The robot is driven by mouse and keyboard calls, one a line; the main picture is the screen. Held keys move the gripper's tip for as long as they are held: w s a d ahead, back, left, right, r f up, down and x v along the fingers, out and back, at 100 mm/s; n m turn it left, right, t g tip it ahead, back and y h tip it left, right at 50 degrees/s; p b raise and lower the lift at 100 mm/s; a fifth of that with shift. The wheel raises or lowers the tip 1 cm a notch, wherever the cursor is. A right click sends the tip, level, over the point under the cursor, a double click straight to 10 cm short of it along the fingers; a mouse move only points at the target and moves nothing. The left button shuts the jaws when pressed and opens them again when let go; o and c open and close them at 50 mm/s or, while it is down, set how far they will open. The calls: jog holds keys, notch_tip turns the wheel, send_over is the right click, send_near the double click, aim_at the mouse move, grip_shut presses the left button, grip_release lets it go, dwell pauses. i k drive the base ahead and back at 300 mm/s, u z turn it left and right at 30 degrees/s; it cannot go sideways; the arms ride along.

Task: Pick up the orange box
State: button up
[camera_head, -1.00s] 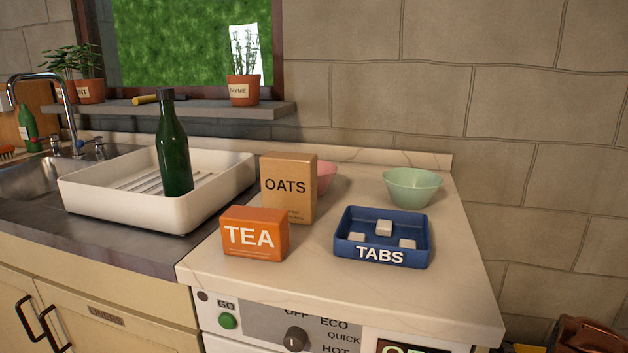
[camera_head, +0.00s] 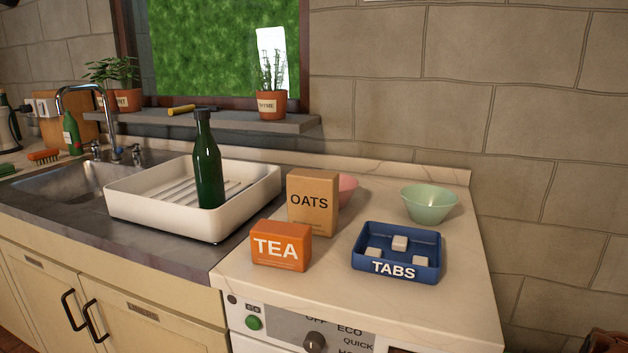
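The orange box (camera_head: 281,247), marked TEA, stands on the pale worktop above the white appliance, near its front left corner. A tan box (camera_head: 314,203) marked OATS stands upright just behind it and to its right. My gripper is not in view.
A blue tray (camera_head: 395,273) marked TABS with white blocks lies to the right. A green bowl (camera_head: 429,204) and a partly hidden pink bowl (camera_head: 348,188) stand behind. A white rack (camera_head: 128,208) with a dark green bottle (camera_head: 208,162) is at left. Worktop front right is clear.

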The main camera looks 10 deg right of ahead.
aim_at(283, 245)
jog(key=k, duration=1.4)
